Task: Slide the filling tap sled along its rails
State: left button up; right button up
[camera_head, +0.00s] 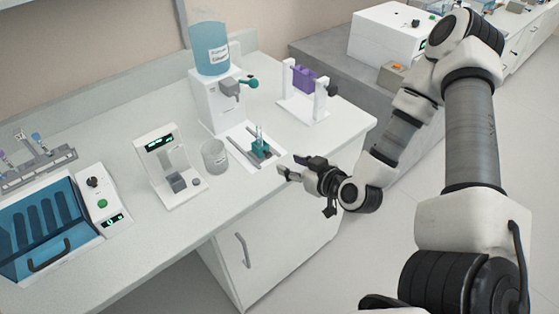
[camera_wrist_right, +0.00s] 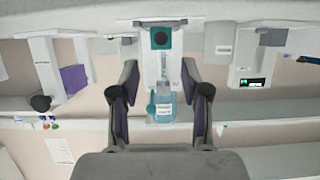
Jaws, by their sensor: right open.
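The white dispenser (camera_head: 213,103) carries a blue bottle (camera_head: 211,50) and a teal-handled tap (camera_head: 247,83). My right gripper (camera_head: 290,167) is open and empty, just right of the sled and apart from it, near the counter's front edge. In the right wrist view, which looks inverted, a teal square with a dark knob (camera_wrist_right: 161,38) shows beyond and between the open fingers (camera_wrist_right: 160,78). My left gripper is not in view.
A white stand with a purple block (camera_head: 302,79) is at the right of the counter. A blue-lidded machine (camera_head: 48,228) is far left. The counter's front edge lies under my gripper.

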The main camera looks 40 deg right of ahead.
aim_at(270, 155)
jog(key=x, duration=0.7)
jog(key=shift+a+r, duration=0.1)
jog(key=shift+w+f, duration=0.35)
jog(key=shift+w, duration=0.25)
jog(key=shift+w, duration=0.1)
grip_shut()
